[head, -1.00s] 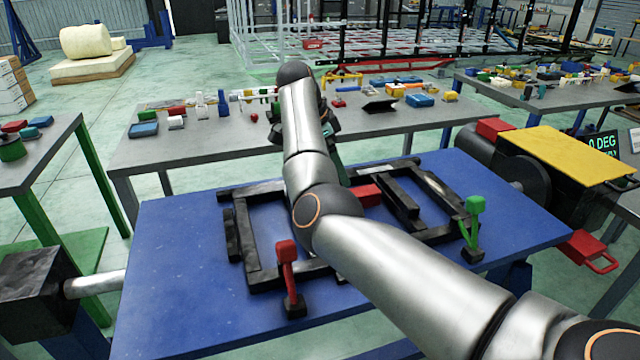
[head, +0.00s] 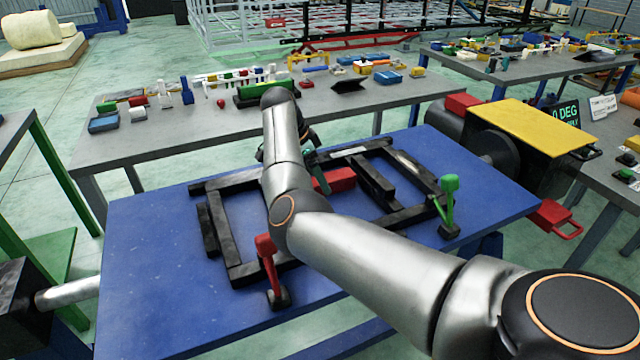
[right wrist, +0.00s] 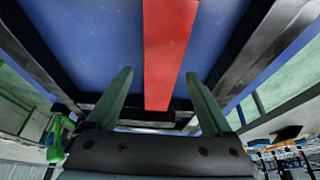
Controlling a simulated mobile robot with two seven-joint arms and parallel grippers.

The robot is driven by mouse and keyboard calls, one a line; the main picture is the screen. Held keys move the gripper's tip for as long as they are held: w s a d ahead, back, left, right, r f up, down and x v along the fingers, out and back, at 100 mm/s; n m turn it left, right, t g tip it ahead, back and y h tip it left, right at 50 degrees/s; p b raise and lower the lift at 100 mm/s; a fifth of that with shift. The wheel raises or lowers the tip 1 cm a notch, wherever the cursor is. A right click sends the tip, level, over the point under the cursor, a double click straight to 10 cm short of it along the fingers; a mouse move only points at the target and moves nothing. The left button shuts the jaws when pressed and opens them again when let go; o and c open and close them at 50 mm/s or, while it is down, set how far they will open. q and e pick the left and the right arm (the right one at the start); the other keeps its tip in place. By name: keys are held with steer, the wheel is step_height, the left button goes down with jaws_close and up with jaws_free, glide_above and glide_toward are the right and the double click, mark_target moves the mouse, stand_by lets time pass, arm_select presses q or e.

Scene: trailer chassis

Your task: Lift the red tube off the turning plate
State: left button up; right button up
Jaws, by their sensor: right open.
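The red tube (head: 338,180) lies on the blue turning plate (head: 160,250), between black frame bars. It is partly hidden behind my right arm in the head view. My right gripper (head: 316,166) is close beside the tube's left end and partly hidden by my arm. In the right wrist view my right gripper (right wrist: 159,75) is open, with one green finger on each side of the red tube (right wrist: 170,45). My left gripper is not in view.
A red clamp (head: 267,262) and a green clamp (head: 448,200) stand on the plate near the black frame (head: 232,240). A yellow-topped drive unit (head: 530,130) is at the right. A grey table (head: 250,120) with small parts stands behind.

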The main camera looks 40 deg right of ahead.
steer(key=shift+x, duration=1.1)
jaws_close()
